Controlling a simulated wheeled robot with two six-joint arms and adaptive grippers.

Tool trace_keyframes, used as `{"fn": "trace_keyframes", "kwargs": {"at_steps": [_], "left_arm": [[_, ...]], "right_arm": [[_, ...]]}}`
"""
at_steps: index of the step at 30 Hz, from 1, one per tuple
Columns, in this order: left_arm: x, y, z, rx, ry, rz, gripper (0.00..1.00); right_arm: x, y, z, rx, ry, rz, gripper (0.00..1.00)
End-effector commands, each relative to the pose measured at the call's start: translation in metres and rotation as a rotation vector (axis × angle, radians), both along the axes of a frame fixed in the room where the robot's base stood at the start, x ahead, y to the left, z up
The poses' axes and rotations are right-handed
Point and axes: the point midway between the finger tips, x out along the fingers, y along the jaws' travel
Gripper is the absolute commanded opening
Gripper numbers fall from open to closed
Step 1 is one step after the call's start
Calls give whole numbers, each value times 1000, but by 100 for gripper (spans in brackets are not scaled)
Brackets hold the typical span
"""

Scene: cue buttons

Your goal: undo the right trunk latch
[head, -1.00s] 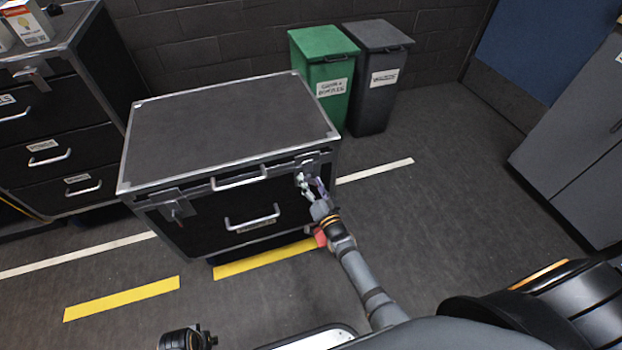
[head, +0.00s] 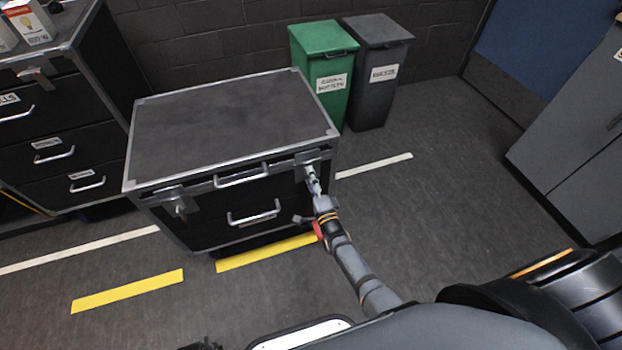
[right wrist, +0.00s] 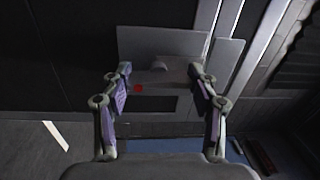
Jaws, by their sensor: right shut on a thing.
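The trunk (head: 235,125) is a black case with silver edges and a flat grey lid, which is down. Its right latch (head: 311,161) is a grey metal plate at the front right, under the lid edge. My right gripper (head: 314,184) is shut on the right latch, its fingers hiding the latch's lower part. In the right wrist view the latch plate (right wrist: 135,42) shows between and beyond the fingers, with a small rounded piece and a red spot. The left latch (head: 178,205) hangs at the front left, with no gripper near it. My left gripper is not clearly in view.
A drawer cabinet (head: 55,120) stands at the left of the trunk. A green bin (head: 322,75) and a dark grey bin (head: 378,75) stand behind it at the right. A grey cabinet (head: 570,140) is at the far right. The floor between is clear.

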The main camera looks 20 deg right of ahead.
Motion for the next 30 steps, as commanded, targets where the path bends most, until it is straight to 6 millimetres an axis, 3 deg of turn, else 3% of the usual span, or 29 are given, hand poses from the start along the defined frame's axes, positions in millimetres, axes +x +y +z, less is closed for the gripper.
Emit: {"fn": "trace_keyframes", "kwargs": {"at_steps": [21, 22, 27, 30], "left_arm": [[-4, 1, -3, 2, 3, 0, 30], [-4, 1, -3, 2, 3, 0, 30], [-4, 1, -3, 2, 2, -1, 30], [-3, 1, -3, 2, 1, -1, 30]], "right_arm": [[-1, 0, -2, 74, 6, 0, 28], [-1, 0, -2, 74, 6, 0, 61], [-1, 0, -1, 73, 5, 0, 83], [0, 0, -1, 72, 4, 0, 83]]}}
